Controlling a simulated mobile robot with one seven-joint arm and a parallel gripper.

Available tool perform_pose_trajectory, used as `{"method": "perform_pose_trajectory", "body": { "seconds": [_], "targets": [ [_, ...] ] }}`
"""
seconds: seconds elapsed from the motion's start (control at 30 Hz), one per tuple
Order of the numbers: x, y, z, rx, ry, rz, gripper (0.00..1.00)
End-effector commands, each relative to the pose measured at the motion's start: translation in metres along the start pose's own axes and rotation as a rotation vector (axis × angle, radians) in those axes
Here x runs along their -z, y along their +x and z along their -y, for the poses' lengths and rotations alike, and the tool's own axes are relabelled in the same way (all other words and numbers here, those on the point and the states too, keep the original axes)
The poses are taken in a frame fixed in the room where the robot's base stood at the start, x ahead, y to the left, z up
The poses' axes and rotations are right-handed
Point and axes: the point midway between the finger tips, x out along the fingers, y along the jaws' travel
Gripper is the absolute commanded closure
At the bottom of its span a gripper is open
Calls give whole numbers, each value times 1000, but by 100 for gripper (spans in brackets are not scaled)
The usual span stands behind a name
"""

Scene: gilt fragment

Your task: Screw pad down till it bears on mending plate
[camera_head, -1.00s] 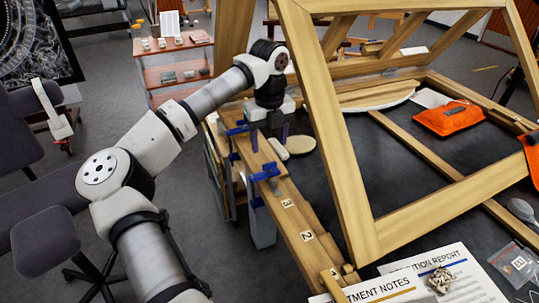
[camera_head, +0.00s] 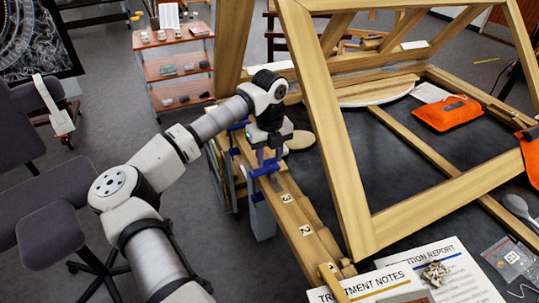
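My gripper (camera_head: 269,155) points down over the wooden rail (camera_head: 297,217) at the left of the bench. A blue clamp (camera_head: 264,169) on this rail is directly below and partly behind the fingers. The fingertips are at or just above its top; I cannot tell whether they touch it or are shut on it. A second blue clamp (camera_head: 238,126) sits farther back on the rail, partly hidden by my arm. The pad and the mending plate are too small or hidden to make out, so any gap between them does not show.
A large wooden frame (camera_head: 347,190) leans up just right of the rail. A pale round disc (camera_head: 299,139) lies close behind my gripper. An orange pouch (camera_head: 446,113) and printed sheets (camera_head: 440,262) lie on the dark bench. A shelf trolley (camera_head: 176,68) stands behind.

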Motion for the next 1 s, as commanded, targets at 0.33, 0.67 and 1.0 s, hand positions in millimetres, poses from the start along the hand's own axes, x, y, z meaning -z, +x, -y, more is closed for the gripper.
{"method": "perform_pose_trajectory", "body": {
  "seconds": [0.33,0.67,1.0],
  "targets": [
    [0,0,0,-1,14,0,85],
    [0,4,0,-1,177,1,85],
    [0,4,0,-1,489,0,85]
  ]
}}
